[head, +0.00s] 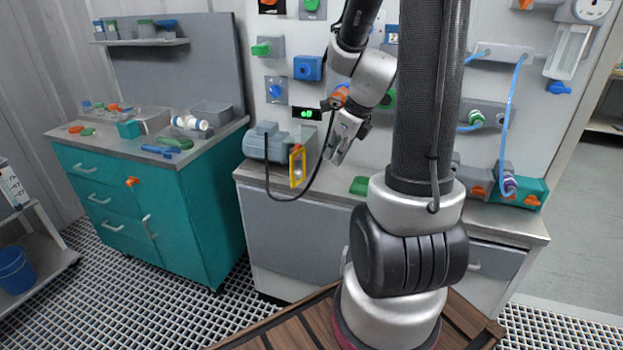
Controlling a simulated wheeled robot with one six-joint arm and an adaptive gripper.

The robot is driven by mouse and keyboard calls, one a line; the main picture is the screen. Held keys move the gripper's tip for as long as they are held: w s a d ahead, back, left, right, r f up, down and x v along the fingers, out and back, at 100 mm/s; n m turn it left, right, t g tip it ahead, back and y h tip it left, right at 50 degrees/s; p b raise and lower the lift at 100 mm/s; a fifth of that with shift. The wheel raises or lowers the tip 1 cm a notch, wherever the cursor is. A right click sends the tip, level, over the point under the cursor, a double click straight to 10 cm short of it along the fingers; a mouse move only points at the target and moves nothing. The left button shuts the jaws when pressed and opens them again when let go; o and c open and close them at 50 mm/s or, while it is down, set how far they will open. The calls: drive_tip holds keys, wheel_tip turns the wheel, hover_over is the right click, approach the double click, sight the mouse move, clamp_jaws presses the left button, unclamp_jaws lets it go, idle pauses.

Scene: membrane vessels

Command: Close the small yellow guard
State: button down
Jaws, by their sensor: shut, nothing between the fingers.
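The small yellow guard (297,167) is a framed panel with an orange spot on it. It stands upright at the right end of a grey motor-like unit (265,143) on the middle counter. From this view I cannot tell how far it is swung open. My gripper (334,160) is shut and empty, pointing down just right of the guard, with a visible gap between them in the picture. A black cable (283,198) hangs in a loop past the guard's lower edge and up along my arm.
A small green display (306,113) sits above the guard. A green block (359,186) lies on the counter (335,192) right of my gripper. Blue hoses (513,110) and fittings are at the right. A teal cabinet (187,215) with loose parts stands at the left.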

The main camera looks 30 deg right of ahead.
drive_tip(key=w+a+f, duration=0.3)
drive_tip(key=w+f, duration=0.4)
drive_tip(key=f, duration=0.2)
drive_tip(key=shift+m, duration=0.4)
drive_tip(key=shift+a+f, duration=0.1)
drive_tip(key=shift+a, duration=0.05)
drive_tip(key=shift+w+a+m, duration=0.15)
drive_tip(key=shift+a+m, duration=0.05)
drive_tip(key=shift+m, duration=0.2)
